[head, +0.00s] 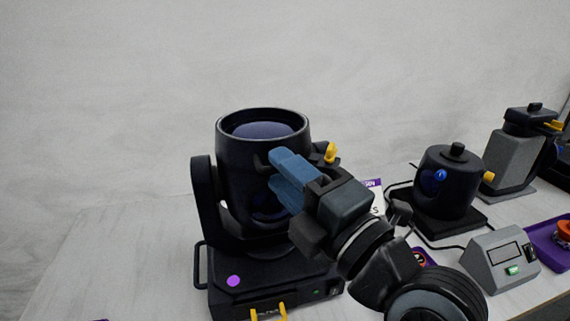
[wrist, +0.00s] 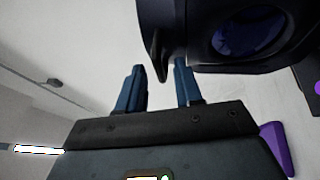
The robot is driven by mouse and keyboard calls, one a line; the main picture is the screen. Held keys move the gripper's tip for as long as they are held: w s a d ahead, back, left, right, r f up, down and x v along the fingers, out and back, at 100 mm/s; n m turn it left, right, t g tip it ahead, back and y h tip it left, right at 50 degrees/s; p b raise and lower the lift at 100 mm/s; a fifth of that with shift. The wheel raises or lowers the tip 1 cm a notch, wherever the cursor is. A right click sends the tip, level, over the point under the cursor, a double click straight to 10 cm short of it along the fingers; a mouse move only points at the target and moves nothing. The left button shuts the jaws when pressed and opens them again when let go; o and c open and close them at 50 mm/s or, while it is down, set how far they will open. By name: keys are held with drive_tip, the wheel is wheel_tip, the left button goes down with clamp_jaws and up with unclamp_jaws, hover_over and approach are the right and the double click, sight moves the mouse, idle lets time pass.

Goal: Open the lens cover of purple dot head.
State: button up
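The purple dot head is a black moving-head light (head: 235,165) with a purple dot (head: 233,281) on its base. Its barrel points up, and a bluish lens face (head: 262,131) shows inside the rim. I cannot clearly make out a separate lens cover. My gripper (head: 274,170) is in front of the barrel's right side, its blue fingers pointing left. A dark tab (wrist: 158,55) on the light is just beyond the gap; contact is unclear. The purple dot (wrist: 318,88) shows at the right edge.
A yellow knob (head: 330,153) is right of the barrel, close to my gripper. A capped black light (head: 448,185) with a blue dot stands to the right. A grey control box (head: 500,260), a purple tray (head: 546,248) and another light (head: 517,150) are farther right. The table's left is clear.

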drive_tip(key=shift+w+a, duration=0.25)
clamp_jaws()
idle(1.4)
